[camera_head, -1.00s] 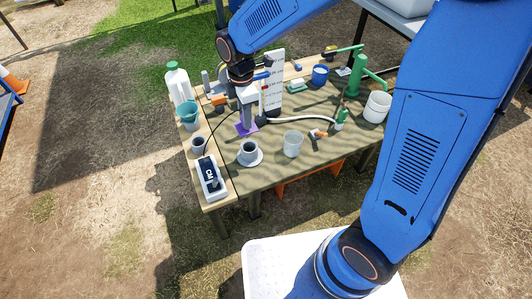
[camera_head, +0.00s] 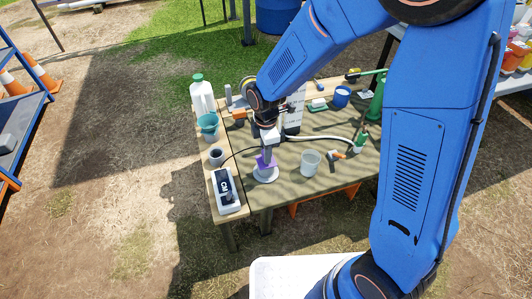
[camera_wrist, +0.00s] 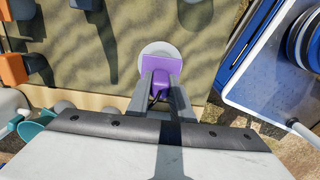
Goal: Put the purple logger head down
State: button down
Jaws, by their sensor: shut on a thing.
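The purple logger head (camera_head: 264,162) is held in my gripper (camera_head: 267,152), which is shut on it. In the head view it is over the round pale stand (camera_head: 265,177) near the front edge of the table and covers most of the stand's grey cup. In the wrist view the logger head (camera_wrist: 163,58) shows as a flat purple plate between and beyond my gripper's fingertips (camera_wrist: 161,92). The pale round disc of the stand (camera_wrist: 157,46) lies behind it. I cannot tell whether the logger head touches the stand.
A clear beaker (camera_head: 310,162) stands just right of the stand. The CAL device (camera_head: 226,190) and a dark-mouthed cup (camera_head: 216,156) are to the left. A teal funnel (camera_head: 208,123) and white jug (camera_head: 202,97) stand behind. A hose (camera_head: 322,138) lies behind the beaker.

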jog(key=c, duration=1.6)
grip_release()
jog(key=shift+o, duration=0.2)
notch_tip(320, 180, up, 12)
jog(key=s+d+r+m+t, duration=0.1)
jog(key=s+d+r+m, duration=0.1)
jog(key=d+r+m, duration=0.5)
jog(key=s+d+r+m+t, duration=0.2)
jog(key=s+d+m, duration=0.5)
jog(key=s+d, duration=0.2)
jog(key=s+d+r+m+t, duration=0.1)
jog(key=s+d+r+m, duration=0.2)
jog(key=s+d+m, duration=0.4)
jog(key=shift+s+d+t, duration=0.4)
jog(key=shift+s+d, duration=0.95)
jog(key=shift+d, duration=0.65)
jog(key=shift+r, duration=0.1)
